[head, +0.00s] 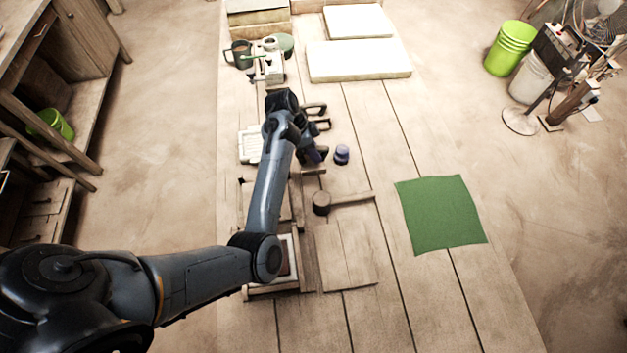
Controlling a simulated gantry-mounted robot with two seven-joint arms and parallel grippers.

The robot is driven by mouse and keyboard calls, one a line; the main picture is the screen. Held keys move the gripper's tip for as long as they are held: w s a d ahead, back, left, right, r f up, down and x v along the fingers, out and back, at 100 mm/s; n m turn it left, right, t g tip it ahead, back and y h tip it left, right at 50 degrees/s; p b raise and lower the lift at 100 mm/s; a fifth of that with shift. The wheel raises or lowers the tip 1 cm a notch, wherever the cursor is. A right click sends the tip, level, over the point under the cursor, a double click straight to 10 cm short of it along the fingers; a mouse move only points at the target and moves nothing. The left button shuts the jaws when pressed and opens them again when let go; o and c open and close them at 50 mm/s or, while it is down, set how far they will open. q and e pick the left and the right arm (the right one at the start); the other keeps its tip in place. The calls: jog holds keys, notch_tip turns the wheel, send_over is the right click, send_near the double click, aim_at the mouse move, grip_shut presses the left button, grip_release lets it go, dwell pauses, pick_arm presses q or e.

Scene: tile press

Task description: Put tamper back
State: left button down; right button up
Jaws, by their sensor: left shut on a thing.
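My left arm reaches in from the lower left over the wooden table. My left gripper (314,152) is small and dark in the middle of the table, pointing down. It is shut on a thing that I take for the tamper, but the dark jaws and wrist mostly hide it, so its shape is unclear. A mallet-like tool (345,200) with a round brown head lies below the gripper. My right gripper is out of view.
A green cloth (441,213) lies at the right. Pale slabs (359,61) and a dark mug (239,54) are at the back. A white tray-like piece (250,145) is left of my forearm, which partly covers a wooden frame (271,290). Bare table lies around the cloth.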

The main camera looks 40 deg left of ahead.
pick_arm(q)
notch_tip(320, 180, down, 7)
jog(key=shift+w+f+b, duration=0.15)
jog(key=shift+b, duration=0.45)
jog(key=shift+f, duration=1.3)
jog(key=shift+f+b, duration=0.1)
jog(key=shift+b, duration=0.2)
jog(key=c, duration=0.9)
grip_release()
jog(key=shift+f, duration=0.1)
